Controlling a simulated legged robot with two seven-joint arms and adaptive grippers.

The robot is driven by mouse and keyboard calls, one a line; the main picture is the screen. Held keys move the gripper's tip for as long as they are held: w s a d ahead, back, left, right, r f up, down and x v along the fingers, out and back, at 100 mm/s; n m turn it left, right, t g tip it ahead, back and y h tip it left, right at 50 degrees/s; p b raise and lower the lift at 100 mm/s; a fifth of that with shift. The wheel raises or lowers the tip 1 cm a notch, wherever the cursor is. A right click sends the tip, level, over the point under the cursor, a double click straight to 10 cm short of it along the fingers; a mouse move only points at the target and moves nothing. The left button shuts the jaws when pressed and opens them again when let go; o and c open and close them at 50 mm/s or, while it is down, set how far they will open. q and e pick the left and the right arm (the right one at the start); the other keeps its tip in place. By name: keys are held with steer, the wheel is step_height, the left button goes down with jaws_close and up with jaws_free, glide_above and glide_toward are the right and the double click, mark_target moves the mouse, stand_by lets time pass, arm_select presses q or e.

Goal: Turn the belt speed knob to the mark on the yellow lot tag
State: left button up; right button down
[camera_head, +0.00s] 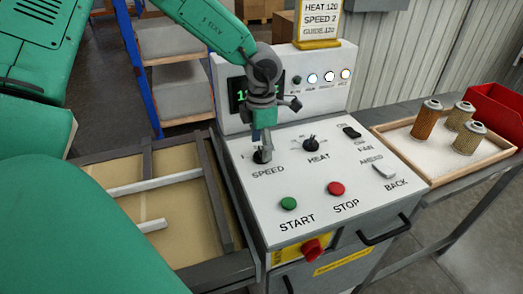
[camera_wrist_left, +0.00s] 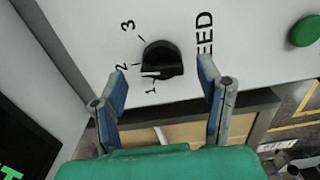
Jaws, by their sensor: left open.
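The yellow lot tag (camera_head: 318,43) stands on top of the control cabinet; its card reads HEAT 120, SPEED 2, GUIDE 120. The black speed knob (camera_head: 262,156) is on the sloped white panel, above the word SPEED. In the left wrist view the knob (camera_wrist_left: 162,57) has marks 1, 2 and 3 around it. Its white line points left, seemingly between 1 and 2; the exact setting is hard to tell. My left gripper (camera_head: 262,138) is over the knob. In the wrist view its blue fingers (camera_wrist_left: 163,76) are open, one each side, apart from the knob. My right gripper is not in view.
The heat knob (camera_head: 310,143), green start button (camera_head: 288,203), red stop button (camera_head: 336,188) and two switches share the panel. A red knob (camera_head: 312,249) is on the front. A tray (camera_head: 388,140) with filter cartridges stands right, beside a red bin (camera_head: 497,110).

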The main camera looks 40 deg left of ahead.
arm_select(q)
step_height(320, 180, up, 10)
steer(key=shift+f, duration=0.15)
steer(key=shift+a, duration=0.1)
